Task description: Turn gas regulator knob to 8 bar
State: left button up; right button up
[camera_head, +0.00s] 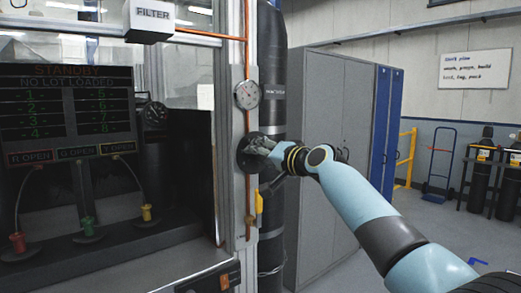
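The regulator knob (245,158) is a dark round part on the front of the pale metal post, left of the picture's middle. My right gripper (262,148) reaches it from the right and covers much of its face. The fingers overlap the knob; whether they grip it is too small to tell. A round white pressure gauge (247,95) sits above the knob on the same post. Its needle and numbers are too small to read. My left gripper is not in view.
A yellow-handled valve (258,202) is below the knob. A dark gas cylinder (271,60) stands right behind the post. Left is a glazed cabinet with a screen (70,112) reading STANDBY. Grey lockers (330,150) stand behind my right arm.

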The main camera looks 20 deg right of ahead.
jog(key=m, duration=0.7)
jog(key=m+y, duration=0.1)
jog(key=m, duration=0.7)
jog(key=m+p, duration=0.1)
jog(key=m, duration=0.6)
jog(key=shift+d+f+m+y, duration=0.1)
jog(key=shift+f+m+y, duration=0.2)
jog(key=shift+m+y, duration=0.1)
jog(key=shift+m, duration=0.3)
jog(key=shift+f, duration=0.1)
jog(key=o, duration=1.2)
jog(key=v, duration=1.2)
jog(key=shift+d, duration=0.1)
